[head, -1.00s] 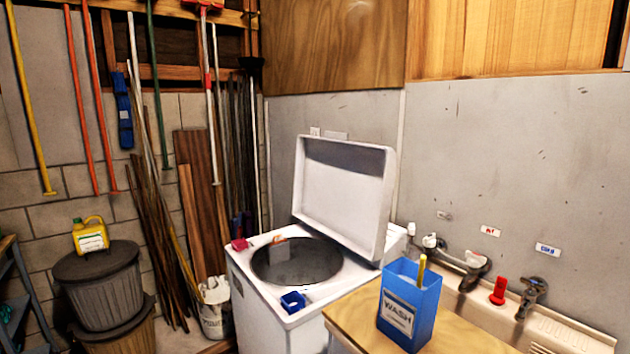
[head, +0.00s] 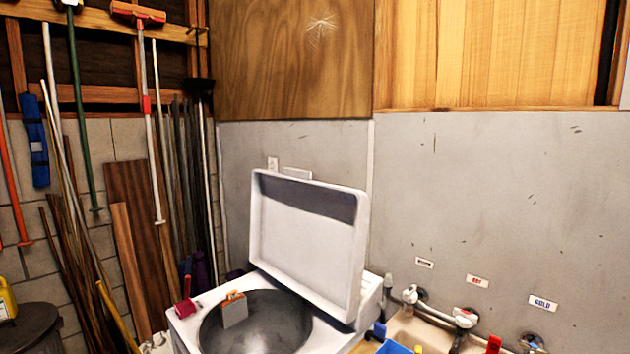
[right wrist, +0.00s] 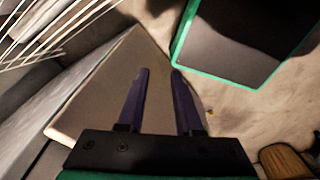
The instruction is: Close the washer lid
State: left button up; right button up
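The washer lid (head: 305,240) is white and stands raised, tilted back at the rear of the washer near the wall. The white washer (head: 350,340) is low in the head view, and its round drum opening (head: 265,325) shows. A small orange and grey item (head: 234,309) is at the left of the opening, and a red item (head: 187,309) is on the top's left corner. My right gripper (right wrist: 160,72) shows in the right wrist view with its two dark fingers apart and nothing between them. Neither gripper is in the head view.
A blue box (head: 395,347) and a sink (head: 410,335) with taps are right of the washer. Long-handled tools and boards lean at the left. A dark bin (head: 30,325) is at lower left. In the right wrist view a green-edged dark panel (right wrist: 250,40) is close to the fingers.

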aim_at(310, 236)
jog(key=i+j, duration=0.15)
jog(key=j, duration=0.25)
jog(key=i+j, duration=0.15)
jog(key=j, duration=0.25)
jog(key=i+j+z, duration=0.1)
jog(key=j, duration=0.3)
jog(key=i+j, duration=0.2)
jog(key=j, duration=0.2)
jog(key=i+j, duration=0.15)
jog(key=j, duration=0.25)
jog(key=z, duration=0.05)
